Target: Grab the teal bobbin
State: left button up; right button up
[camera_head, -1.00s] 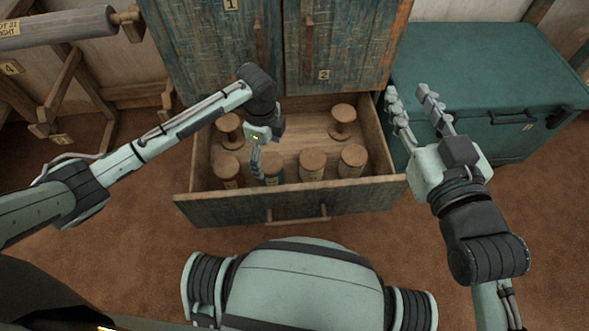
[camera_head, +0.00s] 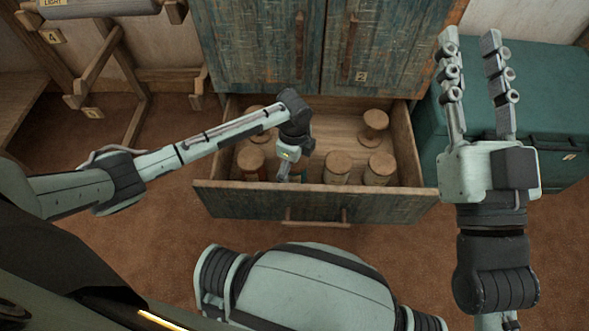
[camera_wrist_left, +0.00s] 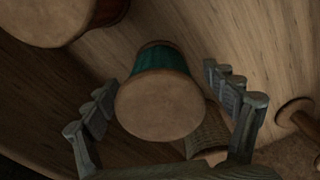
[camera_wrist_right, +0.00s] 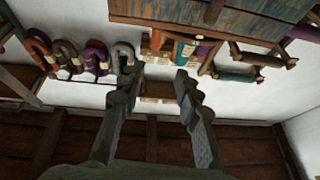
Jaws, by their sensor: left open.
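The teal bobbin (camera_wrist_left: 160,95) stands in the open drawer (camera_head: 230,203). In the left wrist view its pale round end faces the camera, with a teal band behind it. My left gripper (camera_wrist_left: 162,122) is open, one finger on each side of the bobbin, with gaps between fingers and bobbin. In the head view my left gripper (camera_head: 284,175) reaches down into the drawer and mostly hides the teal bobbin. My right gripper (camera_head: 478,85) is open and empty, raised at the right with its fingers pointing up the picture.
Several other bobbins stand in the drawer, including close neighbours (camera_head: 337,168) and (camera_head: 250,160), plus one at the back right (camera_head: 374,125). A teal chest (camera_head: 560,100) stands right of the cabinet (camera_head: 400,50). A wooden trestle (camera_head: 115,80) is at the left.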

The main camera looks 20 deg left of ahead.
pick_arm(q)
jog(key=c, duration=1.4)
